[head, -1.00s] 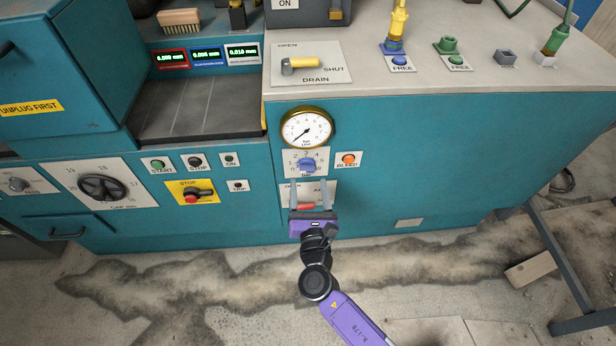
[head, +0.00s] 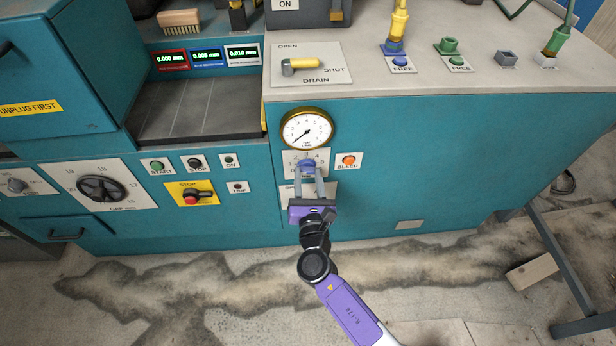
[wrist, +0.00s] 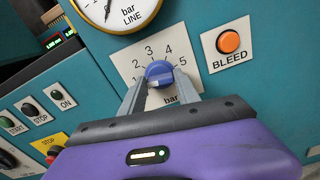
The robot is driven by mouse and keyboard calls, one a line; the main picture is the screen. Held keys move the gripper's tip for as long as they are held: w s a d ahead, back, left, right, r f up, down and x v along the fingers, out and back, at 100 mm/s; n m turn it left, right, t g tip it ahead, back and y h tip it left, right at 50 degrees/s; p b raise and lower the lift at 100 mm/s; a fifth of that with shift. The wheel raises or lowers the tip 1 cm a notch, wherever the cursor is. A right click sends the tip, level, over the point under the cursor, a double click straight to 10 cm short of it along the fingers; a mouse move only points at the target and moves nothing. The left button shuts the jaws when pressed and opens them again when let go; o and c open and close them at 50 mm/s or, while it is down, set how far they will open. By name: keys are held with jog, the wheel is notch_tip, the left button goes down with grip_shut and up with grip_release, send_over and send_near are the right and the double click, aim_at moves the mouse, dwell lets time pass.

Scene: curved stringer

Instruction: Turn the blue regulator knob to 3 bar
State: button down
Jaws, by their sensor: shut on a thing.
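The blue regulator knob (head: 307,165) is on a white scale plate on the teal panel. In the wrist view the knob (wrist: 159,74) sits below the numbers 2, 3, 4 and 5 of the bar scale; I cannot tell exactly where its pointer stands. My gripper (head: 309,172) reaches up to the knob, and its two grey fingers (wrist: 160,88) are shut on it from either side. The round line gauge (head: 306,129) with a brass rim is just above; its needle points to the lower left.
The orange bleed button (wrist: 229,41) is right of the knob plate. Below the knob is another white plate (head: 290,190), partly hidden by my gripper. The drain lever (head: 301,65) is on the top surface above. The teal panel to the right is mostly bare.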

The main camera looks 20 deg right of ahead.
jog(key=shift+f+b, duration=0.1)
jog(key=shift+b, duration=0.2)
jog(key=m+b, duration=0.2)
jog(key=m, duration=0.1)
jog(key=shift+f, duration=0.15)
jog(key=shift+m+b, duration=5.35)
jog(key=shift+m, duration=0.95)
jog(key=c, duration=0.9)
grip_release()
